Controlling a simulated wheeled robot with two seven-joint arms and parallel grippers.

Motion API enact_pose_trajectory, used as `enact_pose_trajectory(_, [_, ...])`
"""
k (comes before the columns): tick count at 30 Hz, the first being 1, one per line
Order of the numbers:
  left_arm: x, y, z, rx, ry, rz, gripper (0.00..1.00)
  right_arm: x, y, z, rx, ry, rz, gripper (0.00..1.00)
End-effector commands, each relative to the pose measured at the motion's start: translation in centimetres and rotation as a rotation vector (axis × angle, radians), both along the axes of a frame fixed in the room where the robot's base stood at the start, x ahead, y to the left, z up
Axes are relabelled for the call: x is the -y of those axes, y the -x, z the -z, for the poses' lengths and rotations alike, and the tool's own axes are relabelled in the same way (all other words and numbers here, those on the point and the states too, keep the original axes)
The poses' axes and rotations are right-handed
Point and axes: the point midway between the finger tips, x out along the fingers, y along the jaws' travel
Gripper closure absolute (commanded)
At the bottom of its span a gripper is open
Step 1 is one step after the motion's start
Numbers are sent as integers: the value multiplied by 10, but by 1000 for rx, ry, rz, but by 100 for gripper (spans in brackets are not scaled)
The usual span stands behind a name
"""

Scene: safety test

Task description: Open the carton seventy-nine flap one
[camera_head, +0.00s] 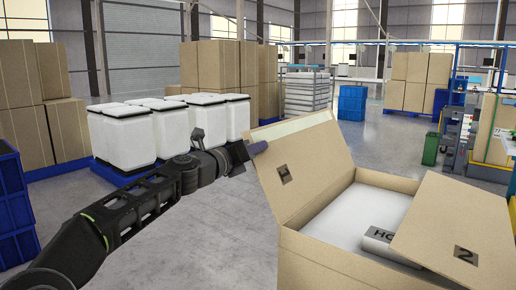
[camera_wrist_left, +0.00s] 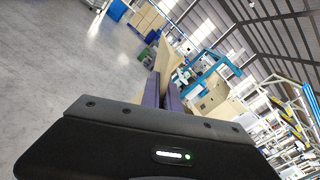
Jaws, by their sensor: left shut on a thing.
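An open cardboard carton (camera_head: 305,262) stands at the lower right of the head view. Its flap one (camera_head: 310,158), marked 1, is raised and leans up and back on the left side. Flap two (camera_head: 450,222), marked 2, covers part of the right side. My left gripper (camera_head: 258,148) is at the left edge of flap one, shut on it. In the left wrist view the purple fingers (camera_wrist_left: 163,97) stand close together, with the tan flap (camera_wrist_left: 167,62) running out between and beyond them. My right gripper is not in view.
White bins (camera_head: 125,135) and stacked cartons (camera_head: 205,65) stand behind my left arm. The grey floor left of the carton is clear.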

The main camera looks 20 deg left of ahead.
Motion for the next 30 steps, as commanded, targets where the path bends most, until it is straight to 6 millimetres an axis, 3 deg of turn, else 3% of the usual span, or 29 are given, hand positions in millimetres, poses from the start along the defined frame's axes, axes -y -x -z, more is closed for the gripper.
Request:
enact_pose_trajectory(1, [2,0,3,-4,-2,4,100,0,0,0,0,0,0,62])
enact_pose_trajectory(2, [2,0,3,-4,-2,4,92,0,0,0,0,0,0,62])
enact_pose_trajectory(9, [1,0,2,-2,-2,2,73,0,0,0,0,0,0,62])
enact_pose_trajectory(20, [-1,4,2,0,-1,0,73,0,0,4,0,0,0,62])
enact_pose_trajectory(30, [-20,49,5,0,-6,-2,73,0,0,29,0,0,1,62])
